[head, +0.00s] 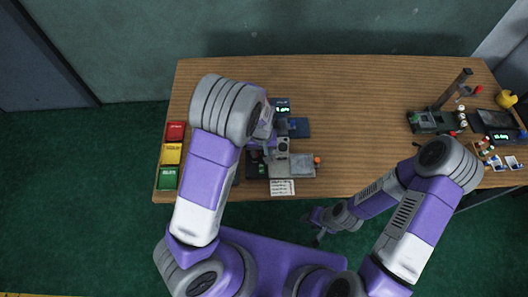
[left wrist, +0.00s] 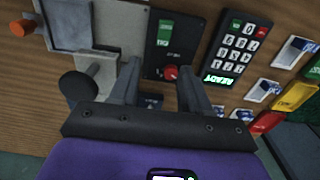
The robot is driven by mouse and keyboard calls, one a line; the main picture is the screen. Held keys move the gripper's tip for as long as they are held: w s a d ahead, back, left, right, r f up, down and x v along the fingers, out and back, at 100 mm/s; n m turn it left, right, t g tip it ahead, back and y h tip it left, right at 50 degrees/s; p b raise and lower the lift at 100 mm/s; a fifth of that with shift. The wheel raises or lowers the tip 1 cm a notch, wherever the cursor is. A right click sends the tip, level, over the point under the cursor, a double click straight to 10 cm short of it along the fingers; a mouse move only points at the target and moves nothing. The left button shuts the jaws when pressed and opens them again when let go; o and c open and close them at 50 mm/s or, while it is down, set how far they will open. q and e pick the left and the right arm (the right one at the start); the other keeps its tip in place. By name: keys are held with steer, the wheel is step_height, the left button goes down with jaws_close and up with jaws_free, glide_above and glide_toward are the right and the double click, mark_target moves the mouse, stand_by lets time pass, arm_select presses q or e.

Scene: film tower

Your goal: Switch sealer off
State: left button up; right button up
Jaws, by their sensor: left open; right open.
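A dark control panel (left wrist: 172,42) with a green label and a red knob (left wrist: 170,73) shows in the left wrist view. Beside it is a grey metal plate device (left wrist: 95,22) with an orange knob and a black ball knob; the device also shows in the head view (head: 300,166). I cannot tell for sure which parts belong to the sealer. My left gripper (left wrist: 160,82) is open, its fingers on either side of the red knob; contact cannot be made out. In the head view its arm partly hides this area. My right gripper (head: 316,226) is open and empty, off the table's front edge.
A keypad (left wrist: 237,50) with a lit READY display stands beside the panel. Red, yellow and green bins (head: 172,155) line the table's left end. A stand (head: 440,110), a dark scale-like device (head: 495,120) and small bottles are at the right. The table's middle (head: 365,120) is clear.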

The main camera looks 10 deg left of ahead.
mark_target(261, 165)
arm_select(q)
steer(key=f, duration=0.4)
steer(key=f+b, duration=0.1)
steer(key=f, duration=0.1)
steer(key=shift+s+f, duration=0.3)
steer(key=shift+s, duration=0.1)
jaws_close()
